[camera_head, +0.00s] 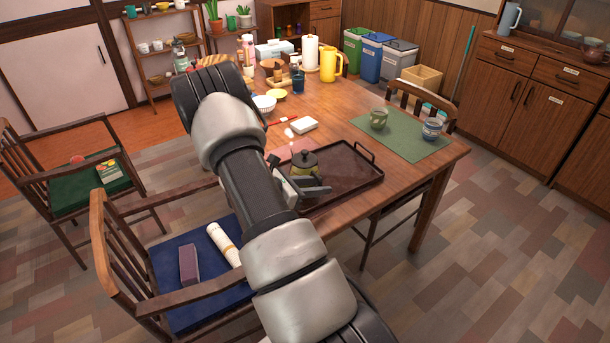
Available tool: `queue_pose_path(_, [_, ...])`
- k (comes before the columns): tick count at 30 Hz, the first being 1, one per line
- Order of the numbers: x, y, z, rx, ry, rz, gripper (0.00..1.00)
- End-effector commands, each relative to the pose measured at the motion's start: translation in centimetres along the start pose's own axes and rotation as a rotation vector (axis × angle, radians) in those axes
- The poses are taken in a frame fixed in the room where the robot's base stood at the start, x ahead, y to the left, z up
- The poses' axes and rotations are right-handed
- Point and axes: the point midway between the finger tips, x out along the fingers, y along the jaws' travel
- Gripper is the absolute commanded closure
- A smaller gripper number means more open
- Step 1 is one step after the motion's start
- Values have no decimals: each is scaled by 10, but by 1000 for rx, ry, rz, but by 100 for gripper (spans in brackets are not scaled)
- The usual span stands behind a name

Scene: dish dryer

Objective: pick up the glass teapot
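The teapot (306,164) has a dark lid and an olive-yellow, glass-like body. It stands upright on a dark brown tray (352,176) on the wooden table. My gripper (318,188) is at the near left part of the tray, just in front of the teapot in the picture. My arm comes up from the bottom and bends over the table's left part. The gripper's fingers are small and partly hidden by my arm, so I cannot tell their opening or whether they touch the teapot. The teapot's lower left side is partly covered.
Right of the tray, a green mat (398,146) holds a greenish cup (379,118) and a blue-white cup (432,129). A yellow jug (329,64) and paper roll (310,52) stand farther back. Chairs surround the table.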

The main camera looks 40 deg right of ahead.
Motion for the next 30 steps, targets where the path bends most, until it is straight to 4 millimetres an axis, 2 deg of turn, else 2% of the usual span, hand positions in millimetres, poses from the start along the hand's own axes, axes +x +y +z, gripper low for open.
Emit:
queue_pose_path(3, [10,0,-1,0,1,-1,69])
queue_pose_path(10, [11,0,0,0,0,1,69])
queue_pose_path(16, [11,0,0,0,0,1,100])
queue_pose_path(30, [10,0,0,1,0,1,100])
